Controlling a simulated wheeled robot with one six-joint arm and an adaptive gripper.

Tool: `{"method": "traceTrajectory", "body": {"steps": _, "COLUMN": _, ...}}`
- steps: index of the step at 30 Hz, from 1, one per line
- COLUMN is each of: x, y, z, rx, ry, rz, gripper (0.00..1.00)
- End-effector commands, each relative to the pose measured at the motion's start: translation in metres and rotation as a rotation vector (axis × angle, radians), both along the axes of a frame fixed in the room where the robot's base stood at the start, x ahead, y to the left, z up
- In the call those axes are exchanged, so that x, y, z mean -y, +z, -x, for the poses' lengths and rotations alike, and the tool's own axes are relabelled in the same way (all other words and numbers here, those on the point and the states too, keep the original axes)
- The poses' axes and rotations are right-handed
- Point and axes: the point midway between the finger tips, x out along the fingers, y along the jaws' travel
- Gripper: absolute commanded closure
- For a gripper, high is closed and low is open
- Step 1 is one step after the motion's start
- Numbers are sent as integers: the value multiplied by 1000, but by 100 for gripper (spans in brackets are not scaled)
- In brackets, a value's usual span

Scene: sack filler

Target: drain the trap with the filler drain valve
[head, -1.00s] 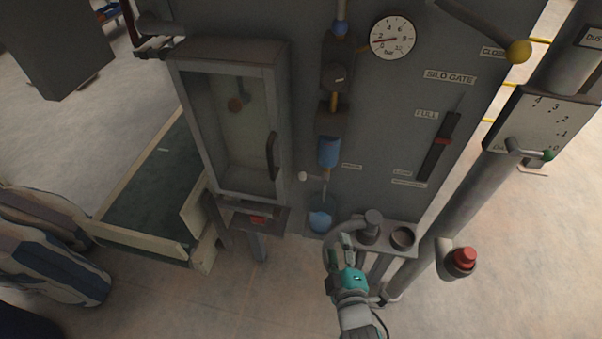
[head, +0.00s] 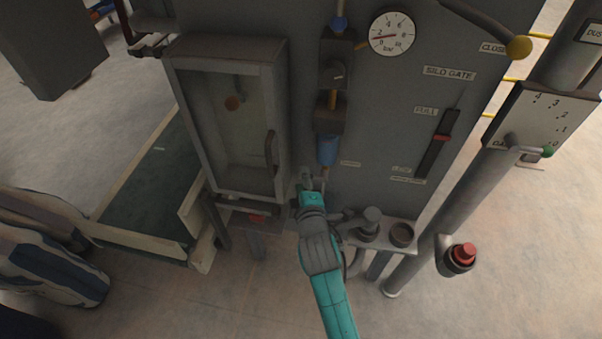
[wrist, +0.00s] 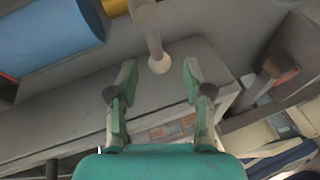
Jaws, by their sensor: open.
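The trap is a blue cylinder (head: 328,150) on the grey panel, below a dark regulator; it also shows large at the upper left of the wrist view (wrist: 45,38). The drain valve's pale lever with a round knob (wrist: 158,63) shows in the wrist view, just beyond and between my fingertips. My gripper (wrist: 152,80) has its two green fingers spread, one on each side of the knob's line, with no visible contact. In the head view my gripper (head: 307,182) is just below and left of the trap and largely hides the valve.
A framed cabinet with a handle (head: 272,160) stands close left of my gripper. A small shelf with a round cup (head: 402,234) is to the right, and a red push button (head: 464,252) lies farther right. A pressure gauge (head: 393,36) sits above.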

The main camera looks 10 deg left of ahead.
Motion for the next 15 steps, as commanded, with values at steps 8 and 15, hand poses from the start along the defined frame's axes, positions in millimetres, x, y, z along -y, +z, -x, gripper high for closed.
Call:
{"method": "traceTrajectory", "body": {"steps": 8, "x": -9, "y": -6, "z": -29, "rx": 1, "ry": 0, "rz": 0, "gripper": 49}}
{"method": "traceTrajectory", "body": {"steps": 15, "x": -10, "y": -8, "z": -33, "rx": -1, "ry": 0, "rz": 0, "gripper": 49}}
